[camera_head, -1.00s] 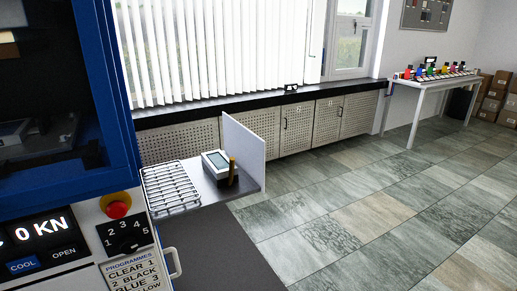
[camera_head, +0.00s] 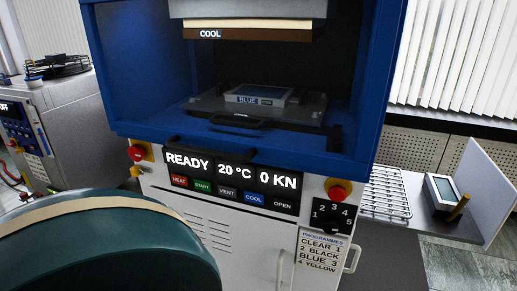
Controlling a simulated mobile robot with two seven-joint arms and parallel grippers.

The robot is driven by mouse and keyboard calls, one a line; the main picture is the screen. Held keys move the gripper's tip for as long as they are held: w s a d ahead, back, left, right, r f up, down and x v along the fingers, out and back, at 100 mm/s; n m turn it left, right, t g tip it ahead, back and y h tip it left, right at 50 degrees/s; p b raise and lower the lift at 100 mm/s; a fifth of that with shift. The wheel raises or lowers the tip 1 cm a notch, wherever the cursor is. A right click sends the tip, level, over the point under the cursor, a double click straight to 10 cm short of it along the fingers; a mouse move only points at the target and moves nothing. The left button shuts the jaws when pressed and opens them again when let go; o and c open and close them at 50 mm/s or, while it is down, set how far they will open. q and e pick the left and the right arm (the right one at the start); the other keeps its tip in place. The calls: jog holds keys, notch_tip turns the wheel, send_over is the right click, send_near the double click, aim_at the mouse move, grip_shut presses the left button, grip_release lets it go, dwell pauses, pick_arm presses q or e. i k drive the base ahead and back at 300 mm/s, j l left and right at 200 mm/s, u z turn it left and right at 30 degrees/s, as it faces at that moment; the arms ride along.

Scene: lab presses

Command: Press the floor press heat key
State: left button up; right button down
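The floor press (camera_head: 386,60) stands in front of me with a blue frame and an open-fronted chamber. Its display panel (camera_head: 232,172) reads READY, 20 °C and 0 KN. The red HEAT key (camera_head: 179,181) is at the left end of the key row under the display. To its right are the green START key (camera_head: 202,187), the dark VENT key (camera_head: 227,192), the blue COOL key (camera_head: 254,198) and the dark OPEN key (camera_head: 284,205). The upper platen (camera_head: 260,29) is labelled COOL. Neither of my grippers is in view.
A mould (camera_head: 262,95) labelled BLUE lies in the chamber. Red stop buttons (camera_head: 338,192) (camera_head: 137,153) flank the panel. A programme dial (camera_head: 333,216) is at right. A side shelf holds a wire rack (camera_head: 385,195) and a small device (camera_head: 440,190). A large teal rounded shape hides the lower left.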

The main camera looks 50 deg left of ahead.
aim_at(183, 180)
jog(key=k+u, duration=0.2)
jog(key=k, duration=0.35)
jog(key=u, duration=1.35)
